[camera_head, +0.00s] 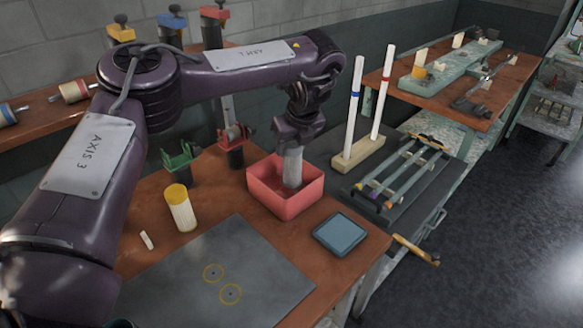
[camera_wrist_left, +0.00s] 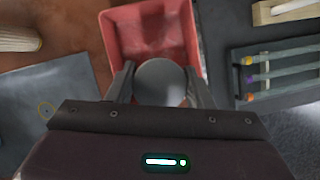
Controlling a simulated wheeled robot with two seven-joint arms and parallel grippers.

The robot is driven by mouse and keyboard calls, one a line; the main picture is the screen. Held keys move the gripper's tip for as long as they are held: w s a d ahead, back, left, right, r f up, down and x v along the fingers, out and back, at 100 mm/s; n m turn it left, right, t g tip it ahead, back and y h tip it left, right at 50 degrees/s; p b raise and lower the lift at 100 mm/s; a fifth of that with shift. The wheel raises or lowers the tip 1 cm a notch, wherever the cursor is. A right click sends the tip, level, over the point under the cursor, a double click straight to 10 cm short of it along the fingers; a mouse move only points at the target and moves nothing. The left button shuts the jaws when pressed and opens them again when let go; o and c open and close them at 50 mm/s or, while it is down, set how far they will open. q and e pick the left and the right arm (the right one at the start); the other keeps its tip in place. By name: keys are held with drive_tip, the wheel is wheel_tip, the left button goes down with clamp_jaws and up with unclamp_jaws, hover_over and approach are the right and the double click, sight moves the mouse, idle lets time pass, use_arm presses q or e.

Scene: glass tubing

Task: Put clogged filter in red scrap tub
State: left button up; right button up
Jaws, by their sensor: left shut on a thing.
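The red scrap tub (camera_head: 285,203) stands on the near wooden bench, and its red inside also shows in the left wrist view (camera_wrist_left: 148,32). My left gripper (camera_head: 292,166) points down over the tub. In the left wrist view its two fingers (camera_wrist_left: 160,88) are shut on a pale grey round thing (camera_wrist_left: 160,80), seen end-on, which I take for the clogged filter. The held thing is over the tub opening; its lower end reaches into the tub, and I cannot tell whether it touches the floor. My right gripper is not in view.
A white cylinder with a yellow cap (camera_head: 181,208) and a grey mat (camera_head: 215,285) with two yellow rings lie left of the tub. A blue-grey square pad (camera_head: 340,234) is in front. A wooden block with two upright white rods (camera_head: 356,155) stands behind right, beside a rack of tubes (camera_head: 405,175).

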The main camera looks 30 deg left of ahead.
sight(292, 165)
use_arm(q)
drive_tip(key=shift+f+p, duration=0.35)
drive_tip(key=shift+f, duration=2.8)
drive_tip(key=shift+f, duration=0.1)
drive_tip(key=o, duration=1.4)
drive_tip(key=v, duration=1.2)
